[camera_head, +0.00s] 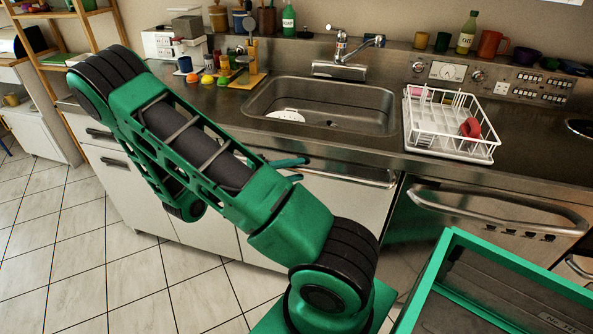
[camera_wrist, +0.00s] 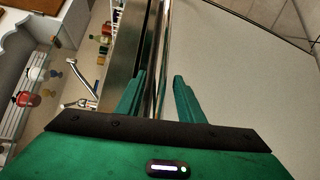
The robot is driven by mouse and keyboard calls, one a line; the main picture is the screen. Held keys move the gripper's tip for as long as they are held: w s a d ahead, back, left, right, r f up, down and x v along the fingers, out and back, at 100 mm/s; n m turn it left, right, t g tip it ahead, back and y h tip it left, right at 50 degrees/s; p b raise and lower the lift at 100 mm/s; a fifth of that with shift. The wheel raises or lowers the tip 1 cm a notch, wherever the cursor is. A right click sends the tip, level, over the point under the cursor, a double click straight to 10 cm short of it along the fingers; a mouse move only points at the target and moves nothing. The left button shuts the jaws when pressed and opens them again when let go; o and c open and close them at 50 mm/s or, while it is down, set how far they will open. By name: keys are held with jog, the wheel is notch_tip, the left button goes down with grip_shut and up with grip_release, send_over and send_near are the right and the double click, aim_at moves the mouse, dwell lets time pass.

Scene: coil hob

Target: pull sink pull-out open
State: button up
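The sink pull-out (camera_head: 335,212) has a pale front below the sink, with a long metal bar handle (camera_head: 350,179) along its top edge. It looks shut. In the wrist view, the pale front (camera_wrist: 235,75) fills the right side, and the bar handle (camera_wrist: 163,60) runs top to bottom. My gripper (camera_head: 291,170) is at the left part of the handle. In the wrist view, my gripper (camera_wrist: 160,80) is open, with one finger on each side of the bar's line. I cannot tell whether either finger touches the bar. My arm hides part of the front.
The sink (camera_head: 320,105) and a white dish rack (camera_head: 450,122) with a red cup are on the steel counter above. Another handled front (camera_head: 490,215) is to the right. A green-edged tray (camera_head: 430,285) is at lower right. Tiled floor (camera_head: 110,270) is clear at left.

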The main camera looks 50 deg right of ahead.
jog(key=shift+x, duration=0.9)
grip_shut()
